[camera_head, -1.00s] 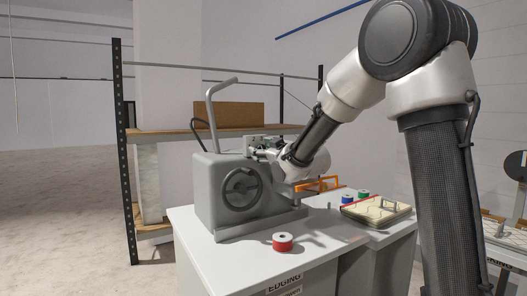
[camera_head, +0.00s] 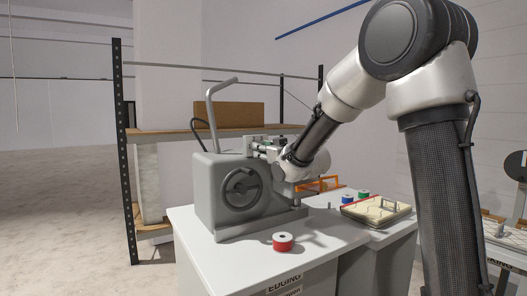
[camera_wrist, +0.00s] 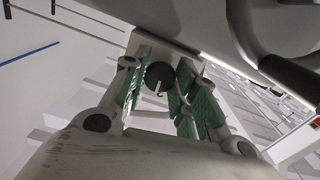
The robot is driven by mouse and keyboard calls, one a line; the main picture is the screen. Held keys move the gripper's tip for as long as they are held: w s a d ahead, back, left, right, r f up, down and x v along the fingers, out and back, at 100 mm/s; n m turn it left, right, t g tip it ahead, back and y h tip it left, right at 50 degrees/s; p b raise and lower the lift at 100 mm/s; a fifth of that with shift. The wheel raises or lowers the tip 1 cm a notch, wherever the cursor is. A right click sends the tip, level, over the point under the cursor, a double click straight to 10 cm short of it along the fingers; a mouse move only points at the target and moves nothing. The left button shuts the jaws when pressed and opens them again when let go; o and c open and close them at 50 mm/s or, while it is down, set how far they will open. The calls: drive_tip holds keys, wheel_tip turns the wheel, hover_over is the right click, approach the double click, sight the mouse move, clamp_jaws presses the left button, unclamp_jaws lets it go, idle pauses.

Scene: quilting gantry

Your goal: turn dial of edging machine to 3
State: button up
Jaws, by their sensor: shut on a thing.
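The edging machine (camera_head: 212,196) is a grey housing with a round handwheel on its front and a bent lever on top, standing on a white table. My gripper (camera_head: 262,147) reaches in from the right at the machine's upper right side. In the wrist view, my gripper (camera_wrist: 164,88) has green-padded fingers on both sides of a small dark round dial (camera_wrist: 160,76) with a pale mark. The fingers are shut on the dial. The head view hides the dial behind my gripper, and I cannot read any numbers on it.
An orange frame (camera_head: 318,185) is behind my wrist. A shelf rack (camera_head: 124,150) stands behind. The table's front right is clear.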

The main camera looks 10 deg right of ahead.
drive_tip(key=m, duration=0.5)
drive_tip(key=shift+m, duration=0.4)
idle(0.4)
drive_tip(key=o, duration=1.1)
drive_tip(key=shift+c, duration=0.2)
drive_tip(key=shift+s, duration=0.15)
drive_tip(key=v, duration=1.1)
drive_tip(key=shift+s+d, duration=0.2)
drive_tip(key=shift+s, duration=0.15)
